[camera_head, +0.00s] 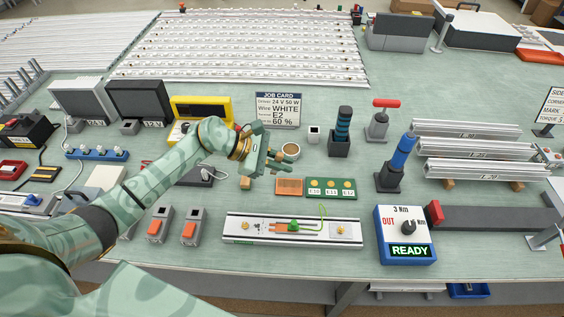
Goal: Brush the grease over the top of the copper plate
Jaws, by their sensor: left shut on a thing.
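The copper plate (289,187) lies flat on the bench, left of a green board with round yellow pads. Its top shows copper-brown; I cannot make out any grease on it. My left gripper (276,160) is above the bench, behind and left of the plate, apart from it. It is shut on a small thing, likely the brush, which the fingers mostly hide. A round light cup with brown contents (291,151), likely the grease pot, stands just right of the fingertips. I cannot tell whether they touch. My right gripper is out of view.
A white strip module (250,228) with a green wire lies in front of the plate. The green board (330,188) is close on the plate's right. A blue READY box (405,236) and a blue-handled tool (398,160) stand further right. A job card (278,109) stands behind.

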